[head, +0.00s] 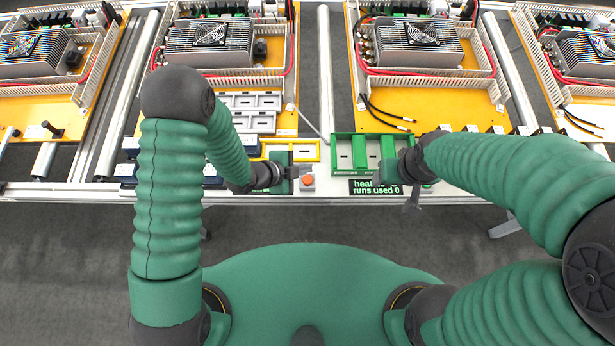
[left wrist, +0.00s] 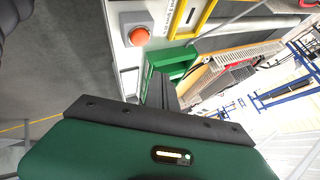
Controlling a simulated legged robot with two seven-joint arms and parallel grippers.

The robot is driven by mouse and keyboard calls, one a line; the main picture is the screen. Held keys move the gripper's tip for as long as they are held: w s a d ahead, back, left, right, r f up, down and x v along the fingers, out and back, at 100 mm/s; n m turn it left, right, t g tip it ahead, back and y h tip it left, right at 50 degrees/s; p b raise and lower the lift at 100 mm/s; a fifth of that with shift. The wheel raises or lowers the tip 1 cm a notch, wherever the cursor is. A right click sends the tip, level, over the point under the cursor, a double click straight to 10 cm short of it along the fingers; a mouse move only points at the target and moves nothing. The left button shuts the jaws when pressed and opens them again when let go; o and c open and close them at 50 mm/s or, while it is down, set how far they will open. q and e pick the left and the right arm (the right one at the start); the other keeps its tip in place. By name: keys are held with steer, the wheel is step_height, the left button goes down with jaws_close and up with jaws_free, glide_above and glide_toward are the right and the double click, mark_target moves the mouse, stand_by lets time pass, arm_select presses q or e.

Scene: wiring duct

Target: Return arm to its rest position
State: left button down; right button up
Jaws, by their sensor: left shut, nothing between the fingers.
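My left arm (head: 170,200) reaches in from the left, its green sleeve bent over at a dark elbow. My left gripper (head: 298,172) is shut and empty at the front edge of the bench, close to an orange push button (head: 308,181). In the left wrist view its dark fingers (left wrist: 161,93) are together, and the orange button (left wrist: 139,36) shows beyond them, apart from them. My right arm (head: 500,175) comes in from the right. Its gripper (head: 380,177) is by the front of the green tray (head: 340,150); its fingers are too unclear to judge.
A yellow-framed holder (head: 310,142) lies left of the green tray. Behind are orange panels (head: 430,108) with finned power units (head: 410,50), wiring ducts and loose black cables (head: 388,118). A black label (head: 362,187) is on the front edge. Grey floor (head: 300,225) in front is clear.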

stand_by(0.4)
arm_select(q)
steer(key=w+a+r+n+y+b, duration=0.1)
steer(key=a+r+n+y, duration=0.25)
steer(key=a, duration=0.25)
steer(key=w+a+r+n+y+b, duration=0.1)
steer(key=a+r+n+y, duration=0.1)
steer(key=a+r+n, duration=0.3)
steer(key=s+a+r+n+g+y, duration=0.1)
steer(key=s+a+r+n, duration=0.1)
steer(key=s+a+n, duration=0.2)
steer(key=s+a+r+n+g+y, duration=0.1)
steer(key=s+a+r+n, duration=0.2)
steer(key=s+n, duration=0.4)
steer(key=shift+s+a+r+g+b, duration=0.3)
steer(key=shift+s+a+g, duration=0.1)
steer(key=shift+s, duration=0.35)
steer(key=shift+s, duration=0.1)
stand_by(1.2)
